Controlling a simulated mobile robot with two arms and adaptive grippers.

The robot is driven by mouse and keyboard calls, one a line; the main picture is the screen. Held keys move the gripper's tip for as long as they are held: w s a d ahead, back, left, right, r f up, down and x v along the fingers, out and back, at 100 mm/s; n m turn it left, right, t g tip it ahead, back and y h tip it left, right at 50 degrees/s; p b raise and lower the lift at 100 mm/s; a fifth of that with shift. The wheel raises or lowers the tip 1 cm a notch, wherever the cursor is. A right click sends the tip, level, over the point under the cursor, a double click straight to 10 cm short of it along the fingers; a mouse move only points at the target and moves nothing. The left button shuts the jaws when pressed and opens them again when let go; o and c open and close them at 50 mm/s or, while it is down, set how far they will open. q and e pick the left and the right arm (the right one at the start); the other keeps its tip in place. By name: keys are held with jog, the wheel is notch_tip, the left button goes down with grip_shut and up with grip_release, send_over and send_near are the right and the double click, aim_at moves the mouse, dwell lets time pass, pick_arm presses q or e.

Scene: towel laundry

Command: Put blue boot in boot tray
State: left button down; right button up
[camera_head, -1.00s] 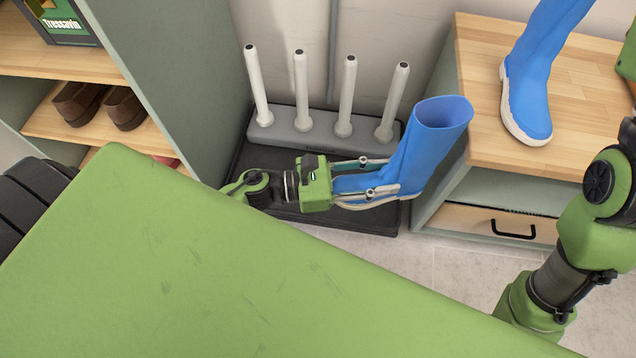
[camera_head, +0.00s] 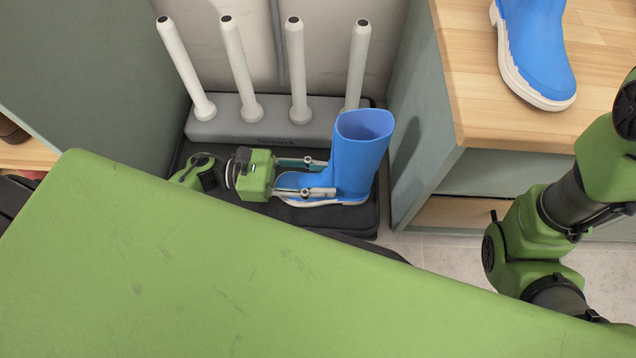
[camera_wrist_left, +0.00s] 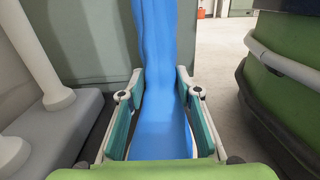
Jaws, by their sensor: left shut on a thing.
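A blue boot (camera_head: 357,160) with a pale sole stands nearly upright at the right end of the dark boot tray (camera_head: 372,222) in the head view. Whether its sole touches the tray is hard to tell. My left gripper (camera_head: 318,178) is shut on the boot's foot, with one finger on each side. In the left wrist view the boot (camera_wrist_left: 158,100) lies between both fingers, its shaft rising away. My right gripper is out of view; part of my right arm shows at the right.
A grey rack (camera_head: 225,125) with several white posts stands at the back of the tray, close behind the boot. A cabinet (camera_head: 480,100) with a wooden top borders the tray on the right, and a grey-green panel (camera_head: 110,70) on the left.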

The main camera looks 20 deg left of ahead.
aim_at(276, 185)
pick_arm(q)
jog(key=shift+f+b, duration=1.5)
jog(key=shift+f, duration=0.75)
jog(key=shift+r, duration=0.1)
jog(key=c, duration=1.5)
grip_release()
jog(key=shift+o, duration=0.2)
jog(key=shift+a+p, duration=0.3)
jog(key=shift+p, duration=0.05)
jog(key=p+v, duration=0.2)
jog(key=v, duration=0.4)
jog(key=shift+a, duration=0.15)
jog(key=shift+s+a+p, duration=0.15)
jog(key=shift+a+p, duration=0.1)
jog(key=shift+p, duration=0.05)
